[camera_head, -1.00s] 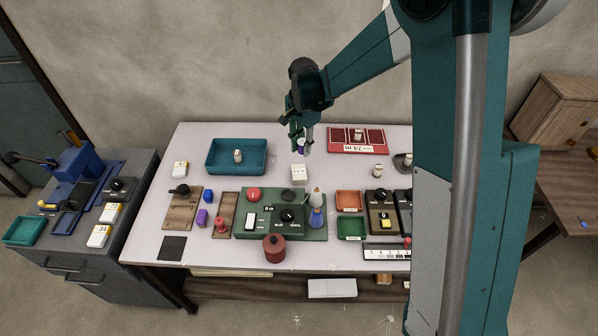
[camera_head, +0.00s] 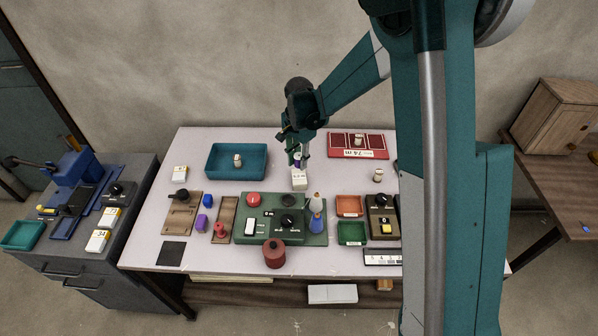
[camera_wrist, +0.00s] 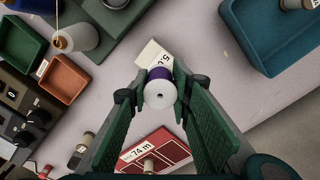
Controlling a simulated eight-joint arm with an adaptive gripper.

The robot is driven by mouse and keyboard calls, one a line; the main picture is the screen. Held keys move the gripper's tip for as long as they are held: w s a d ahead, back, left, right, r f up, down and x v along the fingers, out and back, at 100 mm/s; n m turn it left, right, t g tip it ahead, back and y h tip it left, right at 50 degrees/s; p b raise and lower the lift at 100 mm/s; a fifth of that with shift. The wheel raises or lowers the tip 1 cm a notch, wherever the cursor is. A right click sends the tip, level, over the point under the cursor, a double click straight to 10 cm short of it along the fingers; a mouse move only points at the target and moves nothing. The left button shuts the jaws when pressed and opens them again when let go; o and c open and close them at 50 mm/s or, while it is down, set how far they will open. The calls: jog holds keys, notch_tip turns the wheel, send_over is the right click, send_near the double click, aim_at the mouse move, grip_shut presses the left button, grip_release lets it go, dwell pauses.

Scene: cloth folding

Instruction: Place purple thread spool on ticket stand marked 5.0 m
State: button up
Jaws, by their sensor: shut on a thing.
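My gripper (camera_head: 298,157) is shut on the purple thread spool (camera_head: 299,162), a white-ended spool with purple thread. In the wrist view the spool (camera_wrist: 160,88) sits between the green fingers of the gripper (camera_wrist: 160,95). Its white end faces the wrist camera. The white ticket stand (camera_head: 299,180) stands on the table just under the spool in the head view. In the wrist view the stand (camera_wrist: 152,54) shows beyond the spool, partly hidden by it, with a mark that seems to read 5.0. I cannot tell whether the spool touches the stand.
A teal tray (camera_head: 212,173) with a spool in it stands to the left. A red board (camera_head: 375,153) marked 74 m lies at the back right. A green panel (camera_head: 240,238) with knobs lies in front of the stand. Another pale spool (camera_head: 378,175) stands to the right.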

aim_at(299, 156)
jog(key=shift+f, duration=0.8)
jog(key=shift+f, duration=1.85)
jog(key=shift+f+b, duration=0.2)
jog(key=shift+b, duration=0.2)
jog(key=o, duration=0.7)
jog(key=shift+c, duration=0.2)
jog(key=shift+r, duration=0.15)
notch_tip(299, 156, up, 12)
jog(key=shift+r+p, duration=0.1)
jog(key=shift+p, duration=0.7)
